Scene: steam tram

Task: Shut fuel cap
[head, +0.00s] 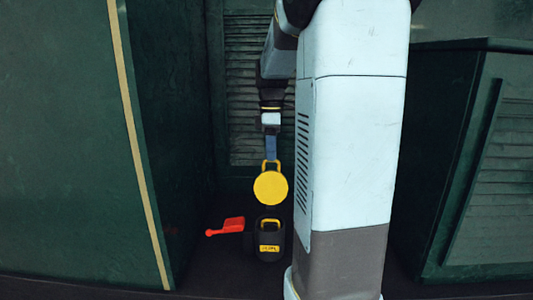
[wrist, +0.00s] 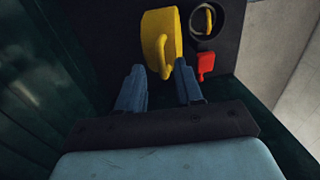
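The fuel cap is a yellow round lid (head: 271,188) with a loop handle, standing open above the black filler (head: 268,258) in the head view. In the wrist view the cap (wrist: 150,24) is at top centre, with its loop handle towards me. The filler's dark round opening (wrist: 194,22) is to its right, with a yellow loop inside. My gripper (head: 271,157) reaches down to the cap's handle from above in the head view. In the wrist view my gripper's (wrist: 160,66) blue fingers are spread apart, with the handle's end between the tips and gaps on both sides.
A red lever (head: 227,226) sticks out left of the filler; it also shows below the opening in the wrist view (wrist: 206,64). Dark green walls stand close on the left (head: 70,150) and right (head: 495,170). A louvred panel (head: 245,90) is behind.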

